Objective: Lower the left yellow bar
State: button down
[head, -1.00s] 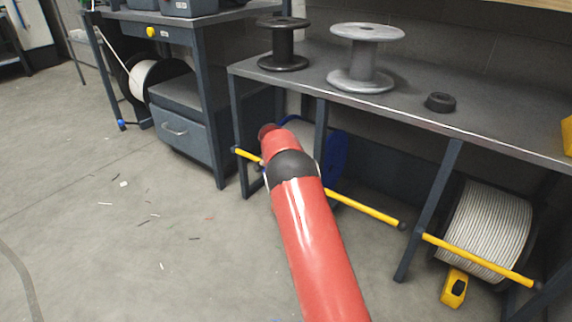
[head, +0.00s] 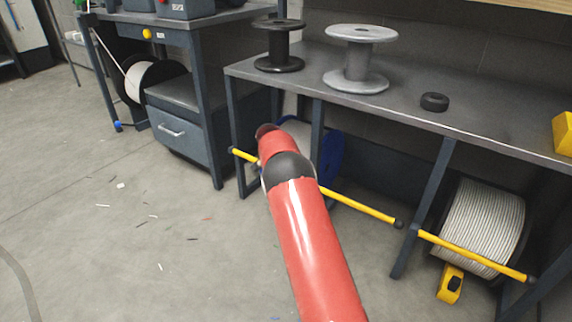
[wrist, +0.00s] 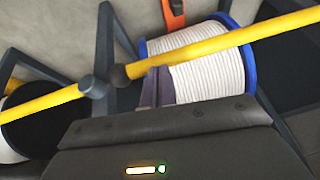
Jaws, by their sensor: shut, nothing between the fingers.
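The left yellow bar (head: 362,206) runs across the front of the bench legs in the head view, in front of a spool with blue flanges (head: 332,160). My red arm hides part of it. In the wrist view the left bar (wrist: 215,43) crosses the white-wound spool (wrist: 205,80), with a black knob at its end. My gripper (wrist: 156,74) is shut and empty, its dark fingertips at the bar's edge near that knob. I cannot tell whether they touch it. The gripper is hidden in the head view.
The right yellow bar (head: 470,255) crosses a second spool (head: 487,225). Dark bench legs (head: 425,207) stand between the spools. A black spool (head: 280,45), a grey spool (head: 360,60) and a black ring (head: 435,102) are on the bench top. Open floor (head: 100,240) lies at left.

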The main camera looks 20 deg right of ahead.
jog(key=s+a+r+n+t+y+p, duration=0.1)
jog(key=s+a+r+n+p, duration=0.2)
jog(key=s+r, duration=1.2)
jog(key=s+a+r+n+y+p, duration=0.1)
jog(key=s+a+r+n+p, duration=0.2)
jog(key=s+r, duration=1.15)
jog(key=s+a+r+n+p, duration=0.1)
jog(key=s+a, duration=0.1)
jog(key=s, duration=0.5)
jog(key=s+a+r+n+y+p, duration=0.1)
jog(key=s+a+n, duration=0.1)
jog(key=s, duration=0.6)
jog(key=s+a+r+n+p, duration=0.1)
jog(key=s+a+n+p, duration=0.1)
jog(key=s, duration=0.5)
jog(key=shift+s+a+r+t+y, duration=0.3)
jog(key=shift+s+a, duration=0.1)
